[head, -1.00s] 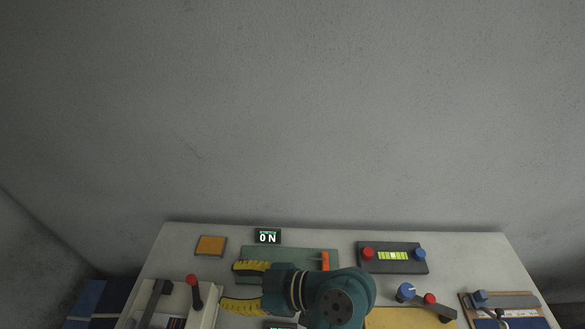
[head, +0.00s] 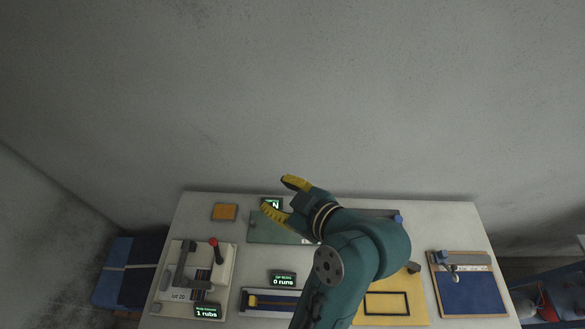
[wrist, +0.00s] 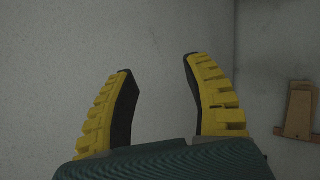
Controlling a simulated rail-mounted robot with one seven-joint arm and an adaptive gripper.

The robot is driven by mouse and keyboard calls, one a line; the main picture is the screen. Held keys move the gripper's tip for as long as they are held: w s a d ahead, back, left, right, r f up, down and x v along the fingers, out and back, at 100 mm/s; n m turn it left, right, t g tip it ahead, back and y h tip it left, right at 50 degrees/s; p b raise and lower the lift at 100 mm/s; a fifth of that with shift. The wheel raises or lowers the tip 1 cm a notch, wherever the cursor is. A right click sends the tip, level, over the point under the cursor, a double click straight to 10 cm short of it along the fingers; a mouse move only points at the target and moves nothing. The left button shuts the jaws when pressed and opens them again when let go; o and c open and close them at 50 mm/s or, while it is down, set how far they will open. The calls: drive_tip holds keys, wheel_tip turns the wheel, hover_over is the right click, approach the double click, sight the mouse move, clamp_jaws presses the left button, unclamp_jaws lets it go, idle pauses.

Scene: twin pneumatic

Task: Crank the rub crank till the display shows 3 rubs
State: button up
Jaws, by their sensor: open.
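The rub crank, a dark arm with a red knob (head: 213,243), is on the cream printing unit (head: 230,262) at the left of the table in the head view. Its small display (head: 207,311) reads 1 rubs. My gripper (head: 273,193) is open and empty, to the upper right of the crank and apart from it, in front of the table's back part. In the wrist view my two yellow fingers (wrist: 157,68) are spread with only grey wall between them.
An orange block (head: 224,212) lies at the back left. A green plate (head: 262,232) is partly behind my gripper. A display reading 0 runs (head: 283,278), a yellow board (head: 393,312) and a blue board (head: 470,292) are further right. Blue boxes (head: 112,290) stand left of the table.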

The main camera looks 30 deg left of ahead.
drive_tip(key=r, duration=0.1)
drive_tip(key=w+d+r+m+t+p, duration=0.1)
drive_tip(key=d+r+t, duration=0.1)
drive_tip(key=r, duration=0.1)
drive_tip(key=shift+w+h, duration=0.3)
drive_tip(key=shift+w, duration=0.05)
